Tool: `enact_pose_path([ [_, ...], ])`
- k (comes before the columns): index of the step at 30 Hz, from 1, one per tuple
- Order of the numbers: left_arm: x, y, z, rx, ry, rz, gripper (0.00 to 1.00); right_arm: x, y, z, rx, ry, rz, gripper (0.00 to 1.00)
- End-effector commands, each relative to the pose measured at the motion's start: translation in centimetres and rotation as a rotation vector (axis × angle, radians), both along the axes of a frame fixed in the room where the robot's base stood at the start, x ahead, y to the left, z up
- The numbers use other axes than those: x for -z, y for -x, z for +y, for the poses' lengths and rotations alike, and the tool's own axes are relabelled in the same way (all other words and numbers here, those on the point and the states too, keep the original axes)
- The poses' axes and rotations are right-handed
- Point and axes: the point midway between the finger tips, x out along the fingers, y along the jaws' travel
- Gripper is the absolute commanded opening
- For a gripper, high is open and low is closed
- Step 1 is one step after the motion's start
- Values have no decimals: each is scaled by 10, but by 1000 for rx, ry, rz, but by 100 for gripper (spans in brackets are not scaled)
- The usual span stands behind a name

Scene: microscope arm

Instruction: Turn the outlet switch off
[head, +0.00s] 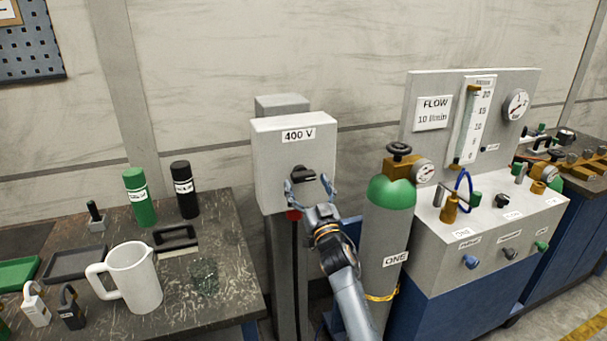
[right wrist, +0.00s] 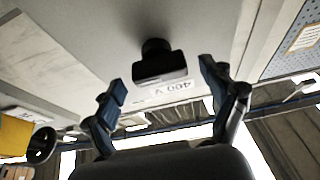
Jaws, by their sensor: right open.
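The outlet is a pale grey box (head: 263,160) labelled "400 V" on a post. Its switch is a black rotary knob (head: 303,175) on the front face, with its bar lying roughly level and slightly tilted in the head view. My right gripper (head: 311,184) is open just in front of the box, with its fingers to either side of and below the knob. In the right wrist view the knob (right wrist: 159,65) shows between and beyond the open fingers (right wrist: 165,78). I see no contact with it. A red part (head: 293,214) sits under the box. My left gripper is not in view.
A gas cylinder (head: 385,225) with a green top stands close right of my right arm. A flow panel (head: 455,120) is behind it. The workbench at left holds a white jug (head: 135,278), a green bottle (head: 139,198) and a black bottle (head: 184,190).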

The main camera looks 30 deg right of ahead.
Motion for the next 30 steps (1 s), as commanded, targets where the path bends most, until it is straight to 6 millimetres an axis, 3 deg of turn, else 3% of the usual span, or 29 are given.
enact_pose_path([
  [6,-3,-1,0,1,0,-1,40,-10,-22,-6,0,0,-1,84],
  [17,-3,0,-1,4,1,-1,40,-10,-26,-6,0,1,0,84],
  [25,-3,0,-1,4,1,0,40,-10,-25,-6,0,0,0,29],
  [30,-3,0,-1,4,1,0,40,-10,-25,-6,1,4,1,29],
])
